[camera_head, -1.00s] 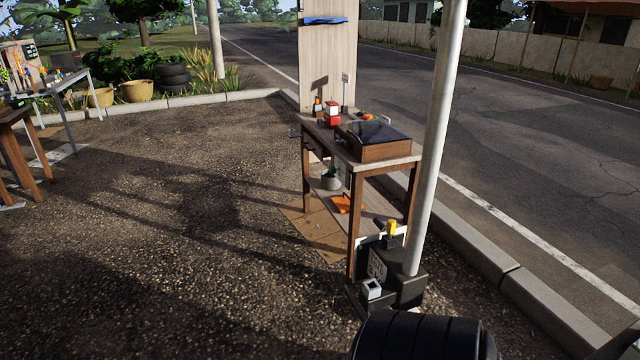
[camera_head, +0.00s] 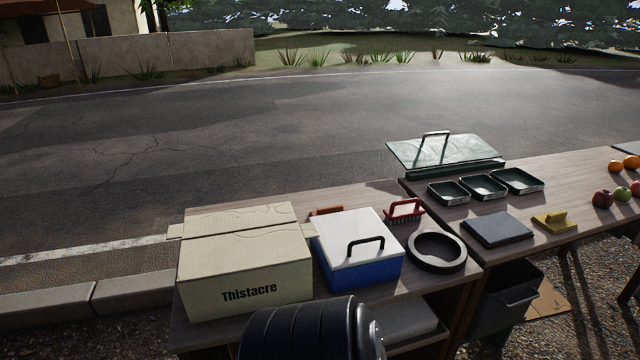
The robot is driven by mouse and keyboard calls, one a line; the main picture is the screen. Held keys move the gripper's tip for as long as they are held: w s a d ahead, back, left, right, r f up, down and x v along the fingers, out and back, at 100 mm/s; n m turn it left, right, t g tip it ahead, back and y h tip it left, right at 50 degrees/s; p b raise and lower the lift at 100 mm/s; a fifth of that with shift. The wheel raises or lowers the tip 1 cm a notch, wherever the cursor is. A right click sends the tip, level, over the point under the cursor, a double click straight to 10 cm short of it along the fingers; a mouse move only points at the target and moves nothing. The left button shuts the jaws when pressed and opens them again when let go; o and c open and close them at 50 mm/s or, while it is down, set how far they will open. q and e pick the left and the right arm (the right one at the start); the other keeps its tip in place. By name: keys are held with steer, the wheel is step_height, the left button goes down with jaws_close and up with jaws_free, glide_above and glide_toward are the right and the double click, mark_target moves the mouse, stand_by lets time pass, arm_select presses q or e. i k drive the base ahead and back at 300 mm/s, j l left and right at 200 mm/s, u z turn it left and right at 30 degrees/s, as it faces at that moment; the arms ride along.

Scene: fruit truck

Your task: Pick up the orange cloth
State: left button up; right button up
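I see no orange cloth in the head view now. Neither of my grippers is in view. A black ribbed rounded part at the bottom edge covers some of the table front, and I cannot tell any gripper there.
A wooden table (camera_head: 372,197) holds a cardboard box (camera_head: 245,265), a blue cooler with white lid (camera_head: 360,265), a black ring (camera_head: 437,251) and a red-handled brush (camera_head: 405,211). Small dark trays (camera_head: 484,187) and fruit (camera_head: 622,193) stand to the right. The road lies behind.

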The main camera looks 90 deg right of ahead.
mark_target(335, 209)
steer(key=z, duration=2.7)
steer(key=l, duration=0.1)
